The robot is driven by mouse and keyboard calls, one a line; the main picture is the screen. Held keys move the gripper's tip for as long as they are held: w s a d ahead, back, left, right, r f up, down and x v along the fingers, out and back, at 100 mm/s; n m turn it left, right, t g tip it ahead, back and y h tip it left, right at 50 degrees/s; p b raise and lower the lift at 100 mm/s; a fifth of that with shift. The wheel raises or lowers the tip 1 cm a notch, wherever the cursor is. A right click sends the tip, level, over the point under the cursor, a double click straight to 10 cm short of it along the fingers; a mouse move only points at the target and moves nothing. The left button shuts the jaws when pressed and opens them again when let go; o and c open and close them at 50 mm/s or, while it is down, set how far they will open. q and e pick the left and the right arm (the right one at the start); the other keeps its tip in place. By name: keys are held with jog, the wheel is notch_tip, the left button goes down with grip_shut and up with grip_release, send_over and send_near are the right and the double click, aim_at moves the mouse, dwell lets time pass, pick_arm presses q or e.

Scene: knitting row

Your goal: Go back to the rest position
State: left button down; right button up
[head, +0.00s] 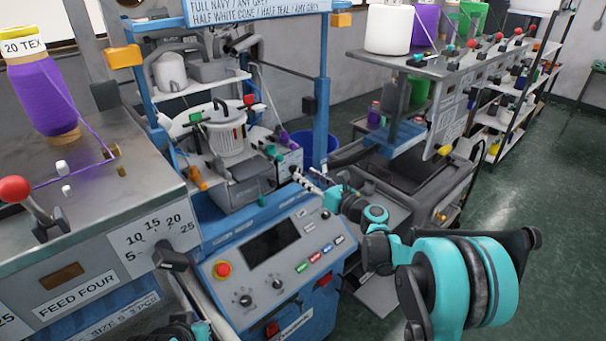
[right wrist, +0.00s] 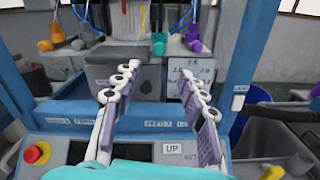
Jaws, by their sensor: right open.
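My right gripper (head: 304,178) reaches from the right in the head view, in front of the blue knitting machine (head: 322,120) and above its control panel. In the right wrist view the right gripper (right wrist: 156,82) is open, its two white fingers with purple pads spread wide and nothing between them. The fingers point toward the machine's frame. At the bottom left of the head view a dark and teal piece of my left arm shows; my left gripper is not visible.
The control panel (head: 283,277) has a red stop button (head: 222,269). At left stands the metal FEED FOUR cabinet (head: 80,298) with a purple cone (head: 42,92) and a red-knobbed lever (head: 15,189). A second machine (head: 425,165) stands at right. Green floor (head: 530,200) lies open beyond.

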jog(key=s+a+f+n+g+h+b, duration=0.1)
jog(key=s+f+n+g+h+b, duration=0.2)
jog(key=s+n, duration=0.6)
jog(key=s+f+n+g+h+b, duration=0.1)
jog(key=s+f+n+g+b, duration=0.1)
jog(key=s+f+n+b, duration=0.55)
jog(key=s+d+f+n+g+h+b, duration=0.1)
jog(key=s+d+f+n+h, duration=0.1)
jog(key=s, duration=0.5)
jog(key=s+d+f+n+h+b, duration=0.1)
jog(key=s+d+f+n+h, duration=0.1)
jog(key=s+d+f+n, duration=0.2)
jog(key=s+d+f+n+g+h, duration=0.1)
jog(key=s+d+f+n, duration=0.3)
jog(key=s+n, duration=0.4)
jog(key=s+f+h, duration=0.1)
jog(key=s, duration=0.2)
jog(key=shift+s+f+g+h+b, duration=0.15)
jog(key=shift+s+g+h+b, duration=0.15)
jog(key=shift+s+b, duration=0.1)
